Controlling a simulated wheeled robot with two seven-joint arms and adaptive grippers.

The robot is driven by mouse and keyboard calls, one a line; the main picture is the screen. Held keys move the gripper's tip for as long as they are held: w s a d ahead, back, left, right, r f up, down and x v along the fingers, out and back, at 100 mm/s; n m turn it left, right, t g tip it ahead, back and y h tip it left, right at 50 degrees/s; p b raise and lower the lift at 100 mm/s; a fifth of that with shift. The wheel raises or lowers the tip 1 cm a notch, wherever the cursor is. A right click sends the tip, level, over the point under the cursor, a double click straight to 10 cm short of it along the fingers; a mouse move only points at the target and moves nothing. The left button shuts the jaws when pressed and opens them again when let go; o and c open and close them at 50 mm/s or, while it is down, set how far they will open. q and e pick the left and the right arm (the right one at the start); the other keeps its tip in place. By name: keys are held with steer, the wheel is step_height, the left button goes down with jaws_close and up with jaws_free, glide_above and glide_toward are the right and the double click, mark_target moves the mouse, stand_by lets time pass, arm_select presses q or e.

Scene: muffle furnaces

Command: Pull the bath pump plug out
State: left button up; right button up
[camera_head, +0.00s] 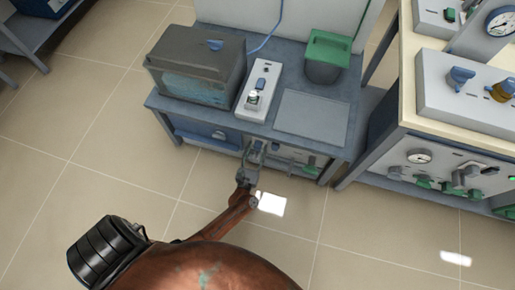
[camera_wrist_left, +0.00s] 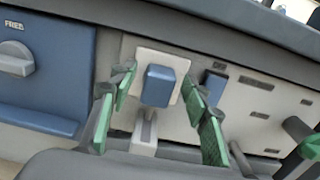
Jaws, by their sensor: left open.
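A blue block-shaped plug (camera_wrist_left: 159,88) sits on a square white plate (camera_wrist_left: 181,62) on the light front panel in the left wrist view. I take it to be the bath pump plug. My left gripper (camera_wrist_left: 159,78) is open, with its green-padded fingers on either side of the plug and gaps visible between. In the head view my left gripper (camera_head: 252,166) is at the front of the bench, below its top, and hides the plug there. A dark-lidded bath (camera_head: 195,62) with bluish water stands on the bench. My right gripper is not in view.
The bench (camera_head: 313,112) also holds a white box (camera_head: 259,88) and a green-topped container (camera_head: 326,56). A second blue part (camera_wrist_left: 215,87) is close to the right fingers. A blue panel with a grey knob (camera_wrist_left: 14,58) is at left. Another bench stands right.

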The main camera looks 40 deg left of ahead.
arm_select(q)
steer(key=shift+c, duration=0.4)
jaws_close()
stand_by(0.4)
